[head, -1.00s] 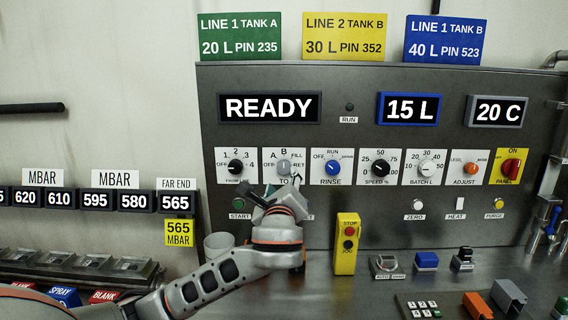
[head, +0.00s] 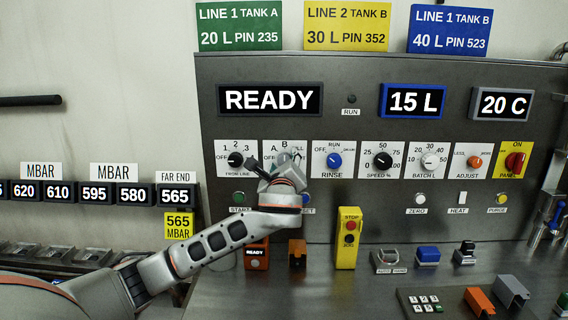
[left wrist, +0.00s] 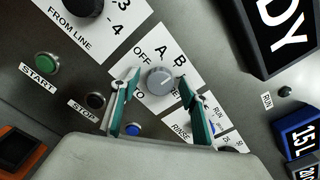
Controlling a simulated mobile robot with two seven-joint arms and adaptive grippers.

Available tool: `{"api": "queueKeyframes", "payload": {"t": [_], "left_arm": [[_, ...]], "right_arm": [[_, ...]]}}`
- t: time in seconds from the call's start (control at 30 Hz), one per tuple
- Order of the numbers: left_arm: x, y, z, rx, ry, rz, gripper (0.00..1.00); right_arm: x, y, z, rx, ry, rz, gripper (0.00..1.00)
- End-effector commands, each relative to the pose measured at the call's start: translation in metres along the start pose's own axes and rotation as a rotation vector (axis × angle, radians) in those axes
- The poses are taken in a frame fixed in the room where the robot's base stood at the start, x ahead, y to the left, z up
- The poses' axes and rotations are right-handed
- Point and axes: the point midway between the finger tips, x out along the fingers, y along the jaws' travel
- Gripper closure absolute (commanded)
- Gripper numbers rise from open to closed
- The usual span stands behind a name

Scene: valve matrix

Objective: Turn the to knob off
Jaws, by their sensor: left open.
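The TO knob is a round grey dial on a white plate marked OFF, A, B. In the left wrist view the knob (left wrist: 160,81) shows clearly, with OFF at its upper left; I cannot tell its pointer's setting. In the head view my gripper mostly covers its plate (head: 270,149). My left gripper (head: 284,166) is in front of the plate. In the left wrist view the left gripper (left wrist: 159,82) is open, with one green-padded finger on each side of the knob. I cannot tell whether the pads touch it. My right gripper is not in view.
The FROM LINE knob (head: 235,160) is left of it and the RINSE knob (head: 334,160) right. START (left wrist: 47,64) and STOP (left wrist: 96,100) buttons and a blue button (left wrist: 132,129) lie close by. A yellow stop box (head: 348,238) stands on the bench.

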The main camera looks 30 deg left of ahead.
Motion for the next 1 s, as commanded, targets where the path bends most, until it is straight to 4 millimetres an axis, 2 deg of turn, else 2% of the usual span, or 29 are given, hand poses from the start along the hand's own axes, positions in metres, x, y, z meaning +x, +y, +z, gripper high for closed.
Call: {"api": "queueKeyframes", "payload": {"t": [0.13, 0.17, 0.3, 0.67, 1.0], "left_arm": [[0.0, 0.0, 0.0, 0.0, 0.0, 0.0, 0.55], [0.0, 0.0, 0.0, 0.0, 0.0, 0.0, 0.57], [0.0, 0.0, 0.0, 0.0, 0.0, 0.0, 0.93], [0.0, -0.001, 0.001, -0.03, 0.0, 0.002, 0.93], [-0.001, 0.0, 0.0, -0.235, 0.004, 0.006, 0.93]], "right_arm": [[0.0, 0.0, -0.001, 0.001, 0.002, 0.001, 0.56], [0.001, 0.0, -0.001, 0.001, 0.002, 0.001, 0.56], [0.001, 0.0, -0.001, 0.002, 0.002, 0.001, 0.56], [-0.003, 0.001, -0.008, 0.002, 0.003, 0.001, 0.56], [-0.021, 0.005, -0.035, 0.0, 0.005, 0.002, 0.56]]}}
